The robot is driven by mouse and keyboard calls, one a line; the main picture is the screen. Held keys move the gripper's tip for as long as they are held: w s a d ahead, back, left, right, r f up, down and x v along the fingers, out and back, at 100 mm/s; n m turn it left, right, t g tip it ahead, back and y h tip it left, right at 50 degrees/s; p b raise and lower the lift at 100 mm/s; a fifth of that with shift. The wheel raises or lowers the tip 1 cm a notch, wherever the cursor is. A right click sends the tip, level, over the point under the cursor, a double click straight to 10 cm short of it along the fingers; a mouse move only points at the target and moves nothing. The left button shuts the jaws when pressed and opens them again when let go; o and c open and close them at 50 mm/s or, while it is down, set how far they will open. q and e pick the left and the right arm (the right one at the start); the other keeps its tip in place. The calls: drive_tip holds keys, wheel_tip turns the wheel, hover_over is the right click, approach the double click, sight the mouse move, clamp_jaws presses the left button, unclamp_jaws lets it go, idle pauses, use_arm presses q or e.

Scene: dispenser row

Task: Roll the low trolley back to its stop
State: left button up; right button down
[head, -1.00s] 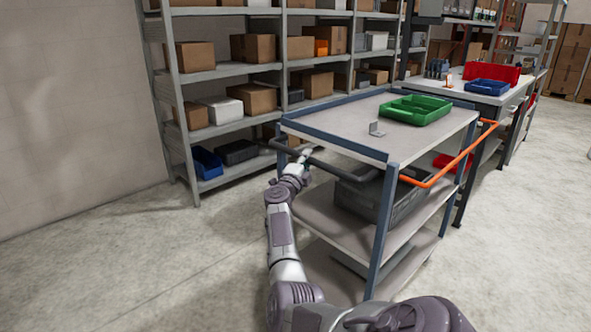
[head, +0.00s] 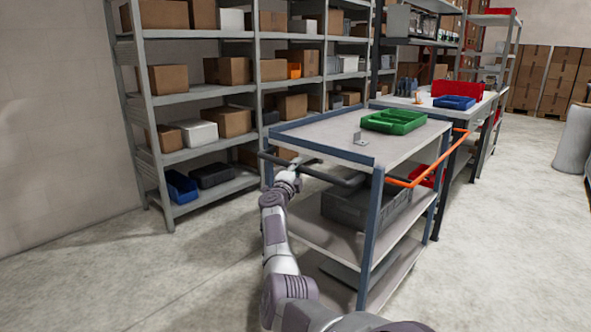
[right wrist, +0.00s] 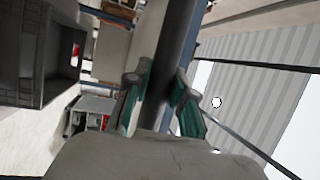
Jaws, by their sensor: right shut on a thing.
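The trolley (head: 330,237) is grey with blue posts and three shelves. It stands in the middle of the head view. A dark push handle (head: 330,176) runs across its near end. My right gripper (head: 297,167) is at this handle. In the right wrist view its two green-padded fingers (right wrist: 162,100) are on either side of the dark bar (right wrist: 178,50), shut on it. My left gripper is not in view. No stop can be made out.
An orange rail (head: 430,172) sticks out at the trolley's right side. A shelf rack (head: 203,92) with boxes stands behind and left. A workbench (head: 470,112) with a blue bin (head: 454,103) is beyond the trolley. The floor (head: 500,240) right of it is clear.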

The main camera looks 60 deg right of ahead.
drive_tip(key=c, duration=1.4)
unclamp_jaws()
drive_tip(key=shift+s+d+r, duration=0.1)
drive_tip(key=shift+r, duration=0.1)
drive_tip(key=o, duration=0.4)
drive_tip(key=shift+d+f, duration=0.2)
drive_tip(key=shift+d, duration=0.05)
drive_tip(key=shift+a, duration=0.1)
drive_tip(key=shift+a+f, duration=0.1)
drive_tip(key=shift+a, duration=0.4)
drive_tip(key=v, duration=1.1)
drive_tip(key=shift+s, duration=0.1)
